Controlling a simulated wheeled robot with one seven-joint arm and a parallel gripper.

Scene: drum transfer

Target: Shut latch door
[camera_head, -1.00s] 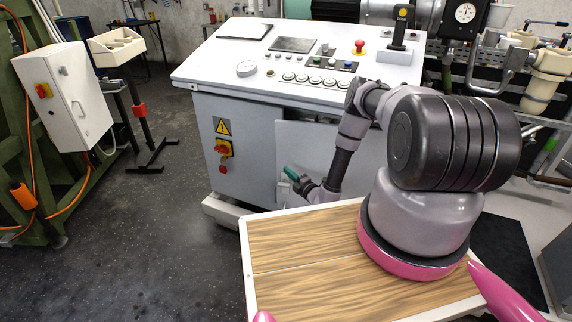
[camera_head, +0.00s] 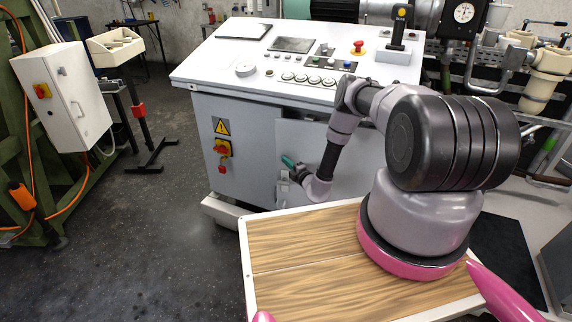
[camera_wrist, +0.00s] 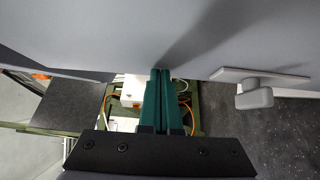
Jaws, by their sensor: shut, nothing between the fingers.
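The grey latch door (camera_head: 350,160) is on the front of the control cabinet (camera_head: 245,122). I cannot tell whether it sits flush or slightly ajar. In the wrist view, a grey latch handle (camera_wrist: 256,92) on a flat plate projects from a grey panel, to the right of my fingers. My gripper (camera_head: 288,161) is at the door's left side in the head view, in front of the cabinet. Its teal fingers (camera_wrist: 161,72) are together and empty, with their tips near the panel's edge. Contact with the panel is unclear. My arm hides part of the door.
A wood-topped surface with a white rim (camera_head: 246,270) lies below my arm. A white wall box (camera_head: 65,98) on a green frame stands at left.

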